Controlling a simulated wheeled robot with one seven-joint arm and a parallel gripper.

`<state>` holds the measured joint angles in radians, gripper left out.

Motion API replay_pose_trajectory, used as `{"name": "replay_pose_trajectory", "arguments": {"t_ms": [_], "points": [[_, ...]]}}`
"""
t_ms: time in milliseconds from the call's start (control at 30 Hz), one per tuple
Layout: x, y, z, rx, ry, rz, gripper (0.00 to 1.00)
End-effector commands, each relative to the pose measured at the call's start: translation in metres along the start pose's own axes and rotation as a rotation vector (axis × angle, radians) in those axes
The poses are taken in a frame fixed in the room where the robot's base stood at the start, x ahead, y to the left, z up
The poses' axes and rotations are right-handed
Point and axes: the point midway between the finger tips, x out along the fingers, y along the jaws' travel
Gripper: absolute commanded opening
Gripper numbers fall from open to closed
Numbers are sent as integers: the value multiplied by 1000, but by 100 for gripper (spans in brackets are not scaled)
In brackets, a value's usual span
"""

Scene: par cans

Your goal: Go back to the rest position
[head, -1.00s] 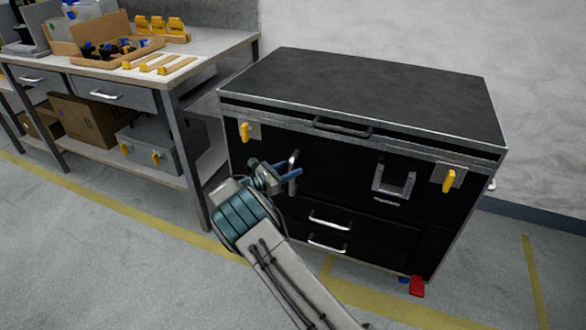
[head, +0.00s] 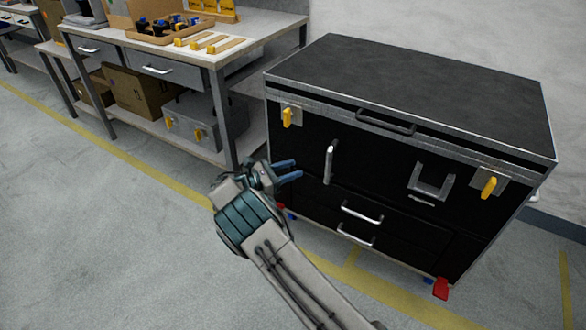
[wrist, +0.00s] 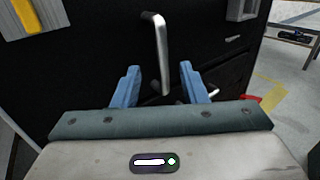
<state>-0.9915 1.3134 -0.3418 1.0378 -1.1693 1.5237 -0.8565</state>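My gripper (head: 290,172) is in front of the left part of the black case (head: 415,95). Its two blue fingers are apart with nothing between them, and they also show in the wrist view (wrist: 160,85). A silver upright handle (head: 329,162) on the case front is just right of the fingertips in the head view. In the wrist view the handle (wrist: 157,50) stands ahead of and above the gap between the fingers, apart from them. The case's lid and drawers look shut.
A workbench (head: 262,42) with trays and yellow parts stands at the left. A grey case (head: 205,122) and cardboard boxes (head: 145,98) sit on its lower shelf. A red caster pedal (head: 440,288) is at the black case's lower right. The floor (head: 110,230) at the left is clear.

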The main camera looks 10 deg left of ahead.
Motion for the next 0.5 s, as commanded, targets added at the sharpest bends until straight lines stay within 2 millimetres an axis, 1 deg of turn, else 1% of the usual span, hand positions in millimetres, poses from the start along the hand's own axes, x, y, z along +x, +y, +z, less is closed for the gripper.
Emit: {"name": "replay_pose_trajectory", "arguments": {"t_ms": [233, 300, 367, 467, 500], "points": [[0, 0, 0, 0, 0, 0, 39], [3, -1, 4, 5, 6, -6, 39], [10, -4, 12, 18, 23, -22, 39], [31, -14, 37, 59, 81, -77, 39], [42, -22, 49, 84, 115, -109, 39]]}}
